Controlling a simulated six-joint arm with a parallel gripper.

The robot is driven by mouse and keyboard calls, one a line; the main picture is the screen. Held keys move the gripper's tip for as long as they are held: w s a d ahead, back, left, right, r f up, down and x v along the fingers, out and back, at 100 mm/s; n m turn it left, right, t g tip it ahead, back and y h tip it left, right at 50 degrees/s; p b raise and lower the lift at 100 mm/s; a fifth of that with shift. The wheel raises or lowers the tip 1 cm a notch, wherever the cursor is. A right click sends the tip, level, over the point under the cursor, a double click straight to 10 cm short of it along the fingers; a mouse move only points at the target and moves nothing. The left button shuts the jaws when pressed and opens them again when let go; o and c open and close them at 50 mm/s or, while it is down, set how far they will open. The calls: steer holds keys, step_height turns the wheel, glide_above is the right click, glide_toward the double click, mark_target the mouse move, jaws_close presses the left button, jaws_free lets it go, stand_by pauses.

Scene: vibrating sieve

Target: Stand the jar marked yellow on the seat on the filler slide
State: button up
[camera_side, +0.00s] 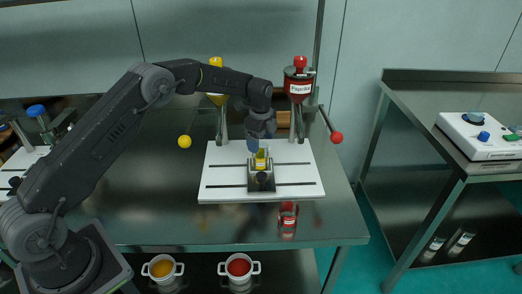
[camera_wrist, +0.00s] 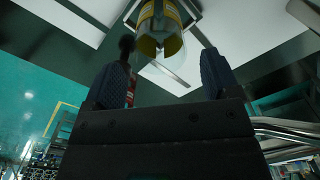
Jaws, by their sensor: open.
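The jar marked yellow (camera_side: 261,163) stands upright, as far as I can tell, in the dark metal seat (camera_side: 261,183) on the white filler slide (camera_side: 221,186). The seat's front hides its lower part. My gripper (camera_side: 259,146) is just above the jar, pointing down. In the wrist view my gripper (camera_wrist: 162,82) has its two blue fingers spread with nothing held between them. The jar (camera_wrist: 160,28) shows beyond the fingertips, at the top of that view, with clear glass and yellow parts. Whether a finger touches it is hard to tell.
A red-marked jar (camera_side: 288,219) stands on the steel table before the slide. The Paprika hopper (camera_side: 299,85) and a yellow-capped hopper (camera_side: 216,75) stand behind, with ball-ended levers (camera_side: 337,137). A control box (camera_side: 480,136) is on the right table. Two pots (camera_side: 239,268) sit below.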

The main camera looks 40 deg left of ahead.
steer(key=s+d+r+n+t, duration=0.1)
steer(key=s+r+n, duration=0.15)
steer(key=r, duration=0.65)
steer(key=s+d+r+n, duration=0.1)
steer(key=s+r, duration=0.3)
steer(key=r, duration=0.5)
steer(key=s+d+r+n+t, duration=0.2)
steer(key=s+r+n, duration=0.2)
steer(key=s+r, duration=0.45)
steer(key=s+d+f+n+t, duration=0.1)
steer(key=s+n, duration=0.3)
steer(key=s, duration=0.8)
steer(key=s+d+f+n+t, duration=0.1)
steer(key=s+d+f+n, duration=0.1)
steer(key=s, duration=0.9)
steer(key=f+n, duration=0.1)
steer(key=n, duration=0.1)
steer(key=shift+s+f+n+t, duration=0.2)
steer(key=shift+s+n+t, duration=0.1)
steer(key=shift+s+n, duration=0.1)
